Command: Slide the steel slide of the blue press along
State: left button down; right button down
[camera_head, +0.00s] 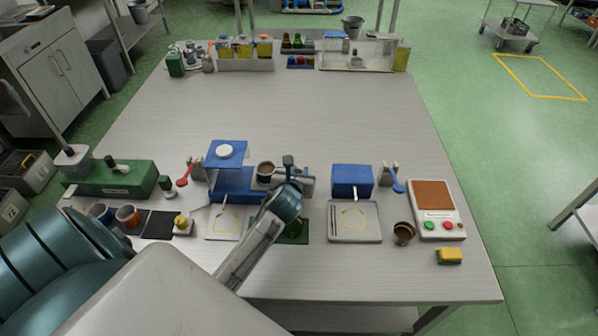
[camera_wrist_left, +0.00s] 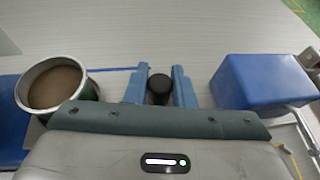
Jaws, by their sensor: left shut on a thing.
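The blue press (camera_head: 230,183) stands left of the middle of the table, with a white round knob on its top. Its steel slide (camera_head: 308,184) shows at its right side, mostly hidden behind my left gripper. My left gripper (camera_wrist_left: 158,88) is shut on the black knob (camera_wrist_left: 159,82), which sits between its blue fingers. In the head view the gripper (camera_head: 288,170) covers the front of the slide. A metal cup with brown contents (camera_head: 265,169) stands at the press, left of the gripper; the wrist view shows this cup (camera_wrist_left: 56,86) too. My right gripper is not in view.
A blue box (camera_head: 352,179) stands to the right, apart from the gripper. A white tray (camera_head: 355,234) lies in front of it.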

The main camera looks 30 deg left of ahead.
aim_at(270, 176)
pick_arm(q)
jog(key=s+a+p, duration=0.1)
jog(key=a, duration=0.1)
jog(key=s+a+p, duration=0.1)
jog(key=a, duration=0.1)
jog(key=s+a+p, duration=0.1)
jog(key=a+p, duration=0.1)
jog(key=shift+s+r, duration=0.1)
jog(key=shift+s, duration=0.25)
jog(key=shift+s+a, duration=0.15)
jog(key=shift+a, duration=0.1)
jog(key=shift+d, duration=0.1)
jog(key=c, duration=1.3)
grip_release()
jog(key=shift+o, duration=0.2)
jog(key=shift+s+d, duration=0.15)
jog(key=shift+s, duration=0.25)
jog(key=b+v, duration=0.2)
jog(key=v, duration=0.8)
